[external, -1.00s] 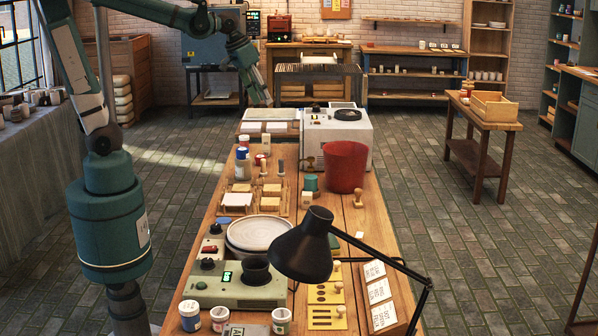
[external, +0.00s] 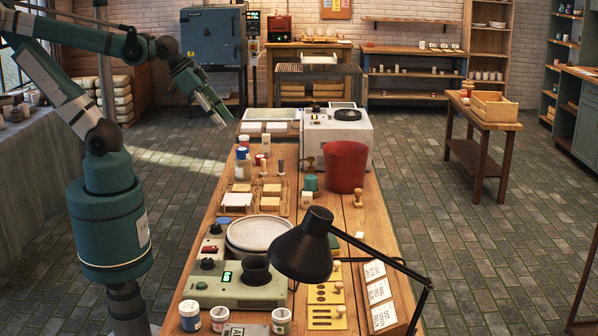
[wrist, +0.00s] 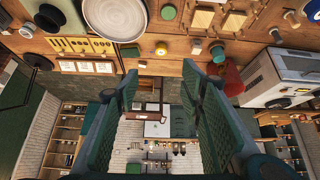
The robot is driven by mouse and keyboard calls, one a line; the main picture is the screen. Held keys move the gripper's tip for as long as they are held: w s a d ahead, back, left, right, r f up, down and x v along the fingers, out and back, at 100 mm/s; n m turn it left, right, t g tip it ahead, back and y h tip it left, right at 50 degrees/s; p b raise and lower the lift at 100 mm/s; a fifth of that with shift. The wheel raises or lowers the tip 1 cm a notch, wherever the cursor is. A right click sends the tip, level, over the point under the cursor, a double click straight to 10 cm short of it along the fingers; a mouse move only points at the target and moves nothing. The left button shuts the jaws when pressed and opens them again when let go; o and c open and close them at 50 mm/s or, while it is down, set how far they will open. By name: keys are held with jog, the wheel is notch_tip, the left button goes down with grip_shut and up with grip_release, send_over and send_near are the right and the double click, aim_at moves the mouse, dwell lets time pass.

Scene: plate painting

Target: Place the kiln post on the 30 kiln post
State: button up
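My gripper (external: 222,112) hangs in the air in the external view, left of the workbench (external: 385,215) near its far end. The wrist view shows its two green ribbed fingers (wrist: 159,72) wide apart, with nothing between them but the distant room. I cannot tell for sure which object is the kiln post or the 30 kiln post. Several small pale pieces (external: 379,69) stand on the back shelf in the external view, too small to read any number on them.
A red bucket (external: 346,165), a white machine (external: 352,133), a grey plate (external: 262,232), jars (external: 242,163) and a black lamp (external: 304,247) crowd the bench. A side table (external: 487,122) with a wooden box (external: 493,106) stands right. The floor around my gripper is clear.

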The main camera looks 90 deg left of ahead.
jog(key=shift+s+d+f+m, duration=0.3)
jog(key=shift+s+d+f, duration=0.1)
jog(key=shift+s+d, duration=0.25)
